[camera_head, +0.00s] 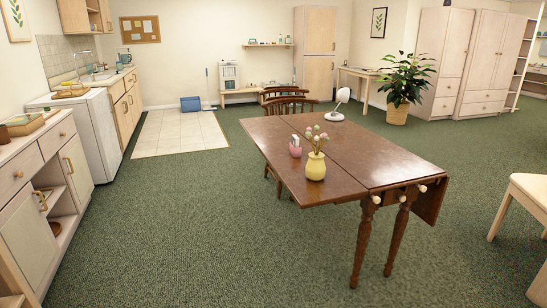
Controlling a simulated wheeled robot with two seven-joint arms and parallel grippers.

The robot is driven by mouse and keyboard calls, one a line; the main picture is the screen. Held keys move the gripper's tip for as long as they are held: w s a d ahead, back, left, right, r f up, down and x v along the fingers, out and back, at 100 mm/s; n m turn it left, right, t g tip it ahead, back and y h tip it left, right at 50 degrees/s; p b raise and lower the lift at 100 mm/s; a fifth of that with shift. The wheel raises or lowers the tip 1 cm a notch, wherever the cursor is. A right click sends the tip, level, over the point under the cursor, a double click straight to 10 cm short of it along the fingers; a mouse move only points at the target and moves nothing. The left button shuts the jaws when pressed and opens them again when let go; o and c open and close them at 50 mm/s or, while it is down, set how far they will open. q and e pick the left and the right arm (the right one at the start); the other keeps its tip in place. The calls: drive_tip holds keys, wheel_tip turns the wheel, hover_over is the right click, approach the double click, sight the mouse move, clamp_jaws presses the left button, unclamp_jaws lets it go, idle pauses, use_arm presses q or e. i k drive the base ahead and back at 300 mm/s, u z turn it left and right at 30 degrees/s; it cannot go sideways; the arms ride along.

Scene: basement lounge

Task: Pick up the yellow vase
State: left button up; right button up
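The yellow vase (315,168) stands upright on the brown wooden drop-leaf table (372,157), near the left edge of its top. It holds a few stems with pale pink and white blooms (316,139). A small pink object (295,147), perhaps a pot or cup, stands just behind and left of the vase. Neither of my grippers shows in the head view. The vase is unobstructed from here, and nothing touches it from above.
A white lamp (338,106) stands at the table's far end. Wooden chairs (288,106) are behind the table, and a light wooden piece (528,193) is at right. Counters (38,176) line the left. Green carpet (190,235) is clear in front and left of the table.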

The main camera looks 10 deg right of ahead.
sight(316, 166)
drive_tip(key=u, duration=0.4)
drive_tip(key=i, duration=0.95)
